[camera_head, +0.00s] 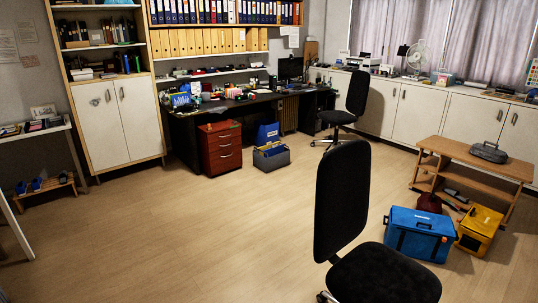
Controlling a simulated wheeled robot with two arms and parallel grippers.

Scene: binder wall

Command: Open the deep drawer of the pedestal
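The pedestal (220,147) is a small red-brown drawer unit under the dark desk, in the upper left-middle of the head view, some way across the floor. Its front shows stacked drawers with small pale handles. The lowest drawer front (228,161) looks the deepest, and all the drawers look shut. Neither of my grippers is in view.
A grey-blue tote (271,157) stands on the floor right of the pedestal. A black office chair (370,235) stands close in front, right of centre; another (350,105) is by the desk. The wooden floor (190,220) between me and the pedestal is clear.

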